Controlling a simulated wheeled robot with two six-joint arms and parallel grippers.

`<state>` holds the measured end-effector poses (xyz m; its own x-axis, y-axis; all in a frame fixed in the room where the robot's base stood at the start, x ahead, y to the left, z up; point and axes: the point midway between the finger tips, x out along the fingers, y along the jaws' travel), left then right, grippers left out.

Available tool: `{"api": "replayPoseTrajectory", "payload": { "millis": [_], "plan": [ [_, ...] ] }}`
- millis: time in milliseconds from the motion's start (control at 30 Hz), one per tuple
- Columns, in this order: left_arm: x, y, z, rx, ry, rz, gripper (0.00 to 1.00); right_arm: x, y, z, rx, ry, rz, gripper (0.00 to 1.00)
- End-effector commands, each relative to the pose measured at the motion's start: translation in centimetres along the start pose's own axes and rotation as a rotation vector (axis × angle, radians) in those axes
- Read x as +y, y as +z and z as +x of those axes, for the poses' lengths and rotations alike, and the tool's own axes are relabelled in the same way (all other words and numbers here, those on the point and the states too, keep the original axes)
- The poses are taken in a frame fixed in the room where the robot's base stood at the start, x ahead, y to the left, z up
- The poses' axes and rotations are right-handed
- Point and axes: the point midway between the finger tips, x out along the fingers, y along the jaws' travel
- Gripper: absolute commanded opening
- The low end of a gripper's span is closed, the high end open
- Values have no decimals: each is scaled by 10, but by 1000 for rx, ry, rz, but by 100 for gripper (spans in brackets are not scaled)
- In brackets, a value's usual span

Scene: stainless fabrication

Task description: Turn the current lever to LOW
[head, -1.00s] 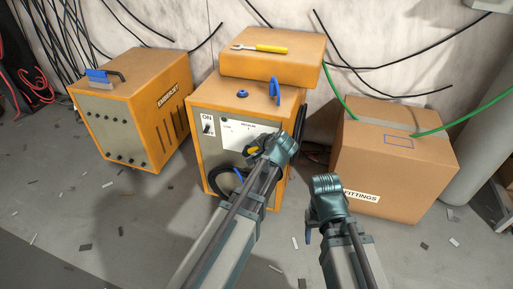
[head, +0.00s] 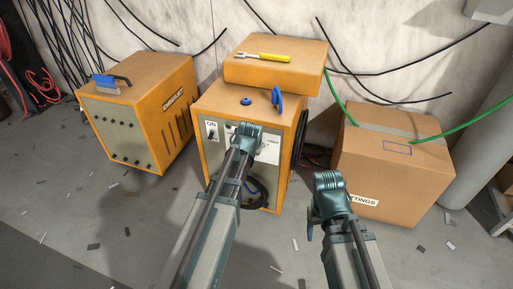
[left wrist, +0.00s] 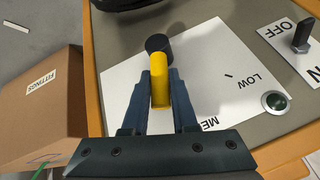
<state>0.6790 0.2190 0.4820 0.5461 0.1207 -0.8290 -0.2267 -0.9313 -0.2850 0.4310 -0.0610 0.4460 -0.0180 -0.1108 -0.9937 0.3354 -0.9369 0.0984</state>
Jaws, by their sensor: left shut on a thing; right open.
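The yellow current lever (left wrist: 160,88) with its black hub (left wrist: 158,44) stands on a white label plate (left wrist: 120,75) in the left wrist view. My left gripper (left wrist: 160,98) is shut on it, one blue finger on each side. The lever's free end points toward the gripper, away from the LOW mark (left wrist: 261,80) on the right. A second word starting "ME" is partly cut off by the gripper. In the head view my left gripper (head: 245,135) is at the orange machine's front panel and hides the lever. My right gripper (head: 312,228) is open and empty, in front of the carton.
The panel's ON/OFF switch (left wrist: 302,37) and green button (left wrist: 275,101) sit beside the label plate. A FITTINGS carton (head: 390,165) stands right of the machine (head: 203,165). Another orange machine (head: 150,120) stands left. A yellow-handled tool (head: 272,57) lies on top.

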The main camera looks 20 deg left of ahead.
Motion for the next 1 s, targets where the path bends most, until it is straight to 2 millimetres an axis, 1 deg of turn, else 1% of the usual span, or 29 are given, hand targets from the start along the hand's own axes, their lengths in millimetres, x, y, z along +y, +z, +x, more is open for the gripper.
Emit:
{"api": "replayPoseTrajectory", "payload": {
  "millis": [33, 200, 467, 800, 1000],
  "plan": [
    [-6, 2, -1, 4, 34, -29, 0, 0, 0, -4, 0, 0, -1, 65],
    [-14, 5, 1, 35, 166, -117, 0, 0, 0, -4, 0, 0, -1, 65],
    [-26, 10, 6, 85, 369, -249, 0, -1, 0, 7, 0, 0, 1, 65],
    [-38, 18, 15, 147, 622, -414, 0, -4, -2, 40, 0, 0, 8, 65],
    [-42, 23, 19, 174, 742, -491, 0, -6, -4, 60, 1, 0, 10, 65]
  ]
}}
